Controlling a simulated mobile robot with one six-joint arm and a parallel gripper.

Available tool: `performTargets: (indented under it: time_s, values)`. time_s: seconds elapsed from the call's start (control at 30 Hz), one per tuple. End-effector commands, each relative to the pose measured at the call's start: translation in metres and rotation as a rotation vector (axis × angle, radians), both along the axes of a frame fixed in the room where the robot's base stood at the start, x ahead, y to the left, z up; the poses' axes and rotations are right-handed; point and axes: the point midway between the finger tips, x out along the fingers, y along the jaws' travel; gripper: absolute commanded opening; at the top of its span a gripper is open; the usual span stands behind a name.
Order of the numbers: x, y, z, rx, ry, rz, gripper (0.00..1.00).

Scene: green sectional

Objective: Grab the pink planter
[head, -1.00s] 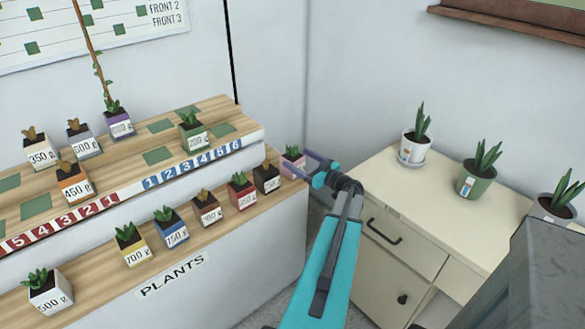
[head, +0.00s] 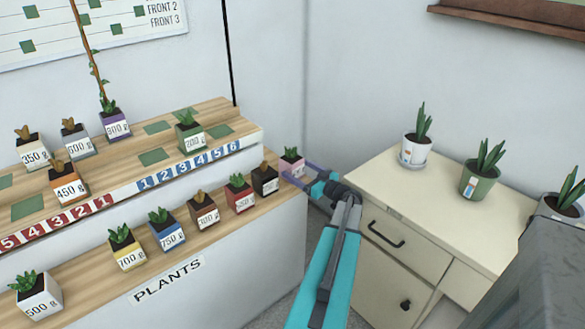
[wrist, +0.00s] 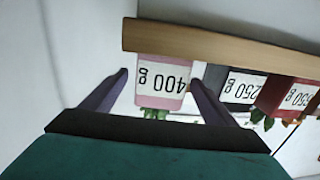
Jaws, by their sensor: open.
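The pink planter (head: 291,163) stands at the right end of the lower wooden shelf, with a small green plant in it. In the wrist view the pink planter (wrist: 162,88) shows upside down with a "400 g" label. My gripper (head: 300,174) is open at the shelf's right end, its purple fingers close to the planter. In the wrist view my gripper (wrist: 159,78) has one finger on each side of the planter, with the right fingertip near the gap beside the black planter. Whether either finger touches the planter I cannot tell.
A black planter (head: 265,179) marked 250 g stands just left of the pink one, then a red planter (head: 238,193). The lower shelf (head: 90,290) holds several more. A cream cabinet (head: 440,205) with potted plants stands to the right.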

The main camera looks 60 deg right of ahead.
Motion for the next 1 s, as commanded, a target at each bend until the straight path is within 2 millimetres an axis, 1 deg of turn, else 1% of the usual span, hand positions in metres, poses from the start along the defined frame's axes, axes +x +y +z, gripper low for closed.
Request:
performTargets:
  time_s: [0.27, 0.6, 0.73, 0.87, 1.0]
  values:
    - [0.02, -0.005, 0.001, 0.0, 0.0, 0.001, 0.8]
    - [0.022, -0.004, 0.0, 0.0, 0.0, 0.001, 0.8]
    - [0.027, -0.005, 0.002, 0.0, 0.0, 0.002, 0.8]
    - [0.039, -0.008, 0.004, 0.001, 0.0, 0.002, 0.8]
    - [0.055, -0.011, 0.006, 0.001, 0.001, 0.004, 0.8]
